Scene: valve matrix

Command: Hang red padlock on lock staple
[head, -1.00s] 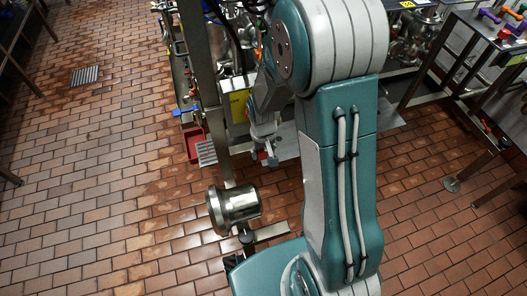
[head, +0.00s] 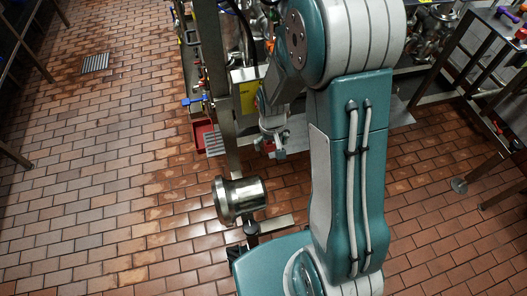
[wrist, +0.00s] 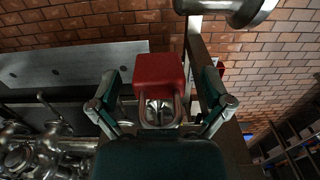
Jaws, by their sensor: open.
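The red padlock (wrist: 158,74) shows in the wrist view between the two spread fingers of my gripper (wrist: 161,88). Its red body points away from the palm, and its metal shackle lies on the palm side. Gaps show between the fingers and the padlock body. A round shiny metal part (wrist: 160,112) shows between the shackle legs. I cannot tell whether it is the lock staple, or whether the shackle is around it. In the head view, my gripper (head: 272,138) is small and partly hidden beside the upright post, with a bit of red near it.
A steel upright post (head: 214,75) stands left of my arm. A red bin (head: 203,135) and a yellow-labelled box (head: 246,90) are close by. Pipes and valves (wrist: 35,145) lie at lower left in the wrist view. Open tiled floor spreads left.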

